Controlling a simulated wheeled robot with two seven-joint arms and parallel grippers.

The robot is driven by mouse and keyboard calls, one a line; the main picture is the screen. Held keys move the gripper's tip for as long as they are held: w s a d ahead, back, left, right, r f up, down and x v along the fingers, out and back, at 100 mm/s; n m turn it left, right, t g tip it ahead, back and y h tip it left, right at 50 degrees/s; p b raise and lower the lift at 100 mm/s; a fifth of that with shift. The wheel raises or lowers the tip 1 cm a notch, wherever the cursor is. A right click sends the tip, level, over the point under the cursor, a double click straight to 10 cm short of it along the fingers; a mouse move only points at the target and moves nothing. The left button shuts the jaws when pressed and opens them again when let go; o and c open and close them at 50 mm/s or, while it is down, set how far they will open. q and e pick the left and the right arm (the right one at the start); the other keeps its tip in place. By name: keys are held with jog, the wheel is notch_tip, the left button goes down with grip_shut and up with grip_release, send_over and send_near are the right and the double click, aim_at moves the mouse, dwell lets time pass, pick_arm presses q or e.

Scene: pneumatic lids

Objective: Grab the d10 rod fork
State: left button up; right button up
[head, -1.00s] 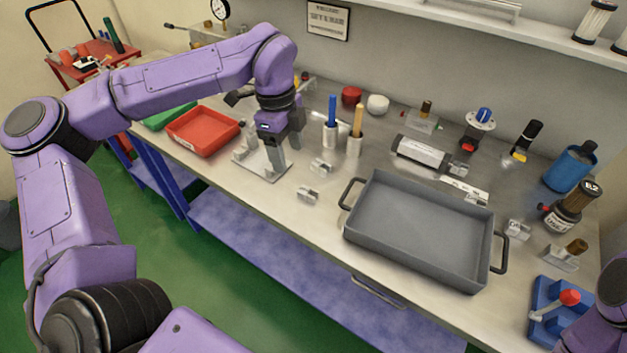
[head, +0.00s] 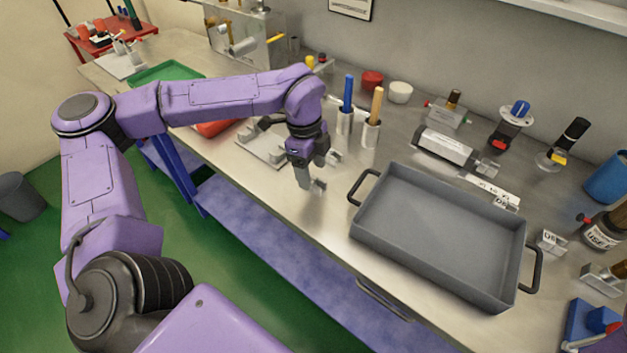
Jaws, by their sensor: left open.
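Several small silver rod forks lie on the steel bench. One fork (head: 319,186) is near the front edge, right at the fingertips of my left gripper (head: 309,183), which points down and is open. I cannot tell whether the fingers touch the fork or straddle it, and part of it is hidden. Another fork (head: 334,157) lies just behind the gripper. Two more small metal pieces, one by the tray's back edge (head: 507,203) and one right of the tray (head: 551,241), carry markings too small to read surely. Which is the d10 is unclear. My right gripper is out of view.
A grey tray (head: 440,225) with black handles fills the bench right of the gripper.

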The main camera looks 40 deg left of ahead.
aim_at(314, 181)
pick_arm(q)
jog(key=f, duration=0.3)
jog(key=shift+w+d+f, duration=0.15)
jog(key=shift+d, duration=0.05)
jog(key=c, duration=1.2)
